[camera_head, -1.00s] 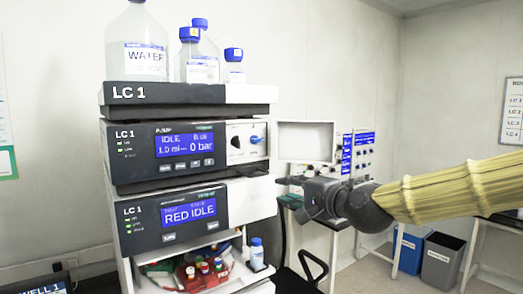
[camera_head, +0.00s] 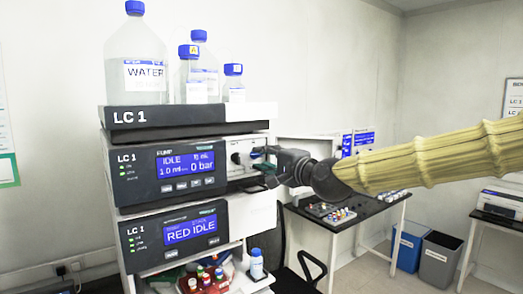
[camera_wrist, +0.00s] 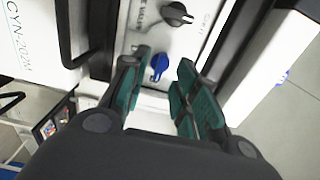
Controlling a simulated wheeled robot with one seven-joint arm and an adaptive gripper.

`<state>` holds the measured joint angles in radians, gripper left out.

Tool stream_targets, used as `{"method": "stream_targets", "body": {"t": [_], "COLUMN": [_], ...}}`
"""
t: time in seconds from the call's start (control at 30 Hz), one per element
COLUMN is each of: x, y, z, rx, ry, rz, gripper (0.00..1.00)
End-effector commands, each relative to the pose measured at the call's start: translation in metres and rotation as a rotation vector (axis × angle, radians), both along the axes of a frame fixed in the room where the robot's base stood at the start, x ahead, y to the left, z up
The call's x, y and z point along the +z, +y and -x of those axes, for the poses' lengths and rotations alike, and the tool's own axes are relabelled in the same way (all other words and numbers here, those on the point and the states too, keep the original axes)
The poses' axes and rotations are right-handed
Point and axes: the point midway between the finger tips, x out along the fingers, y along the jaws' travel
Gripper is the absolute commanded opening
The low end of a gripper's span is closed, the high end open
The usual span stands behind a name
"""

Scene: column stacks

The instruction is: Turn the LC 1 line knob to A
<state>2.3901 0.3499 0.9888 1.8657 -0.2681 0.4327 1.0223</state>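The LC 1 stack has a white panel (camera_head: 245,142) at the right of its pump module. A dark knob (camera_head: 236,158) sits on this panel, and a blue knob is just right of it, mostly hidden by my gripper (camera_head: 268,160). In the wrist view the blue knob (camera_wrist: 159,67) shows between the green fingertips of my gripper (camera_wrist: 165,62), with gaps on both sides. The dark knob (camera_wrist: 177,14) lies beyond it. My gripper is open. The small lettering by the knobs is too blurred to read, and I cannot tell which position they point to.
Bottles, one marked WATER (camera_head: 137,65), stand in the tray (camera_head: 150,116) on top of the stack. A pump display (camera_head: 185,164) is left of the knobs. A table (camera_head: 370,212) with vials stands behind on the right. Small vials and a bottle (camera_head: 256,264) sit low in the stack.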

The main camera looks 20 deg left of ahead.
Motion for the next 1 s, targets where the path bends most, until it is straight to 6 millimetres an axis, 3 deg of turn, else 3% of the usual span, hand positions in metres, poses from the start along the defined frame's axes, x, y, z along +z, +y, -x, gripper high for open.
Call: {"method": "stream_targets", "body": {"t": [0.2, 0.57, 0.73, 1.0], "x": [0.001, 0.000, 0.000, -0.001], "y": [0.013, 0.016, 0.016, 0.016], "z": [-0.011, -0.013, -0.013, -0.013], "rx": [-0.001, -0.001, -0.001, -0.001], "ry": [0.000, -0.001, -0.001, -0.005], "rz": [0.000, -0.001, -0.001, 0.002], "gripper": [0.29, 0.29, 0.00, 0.00]}}
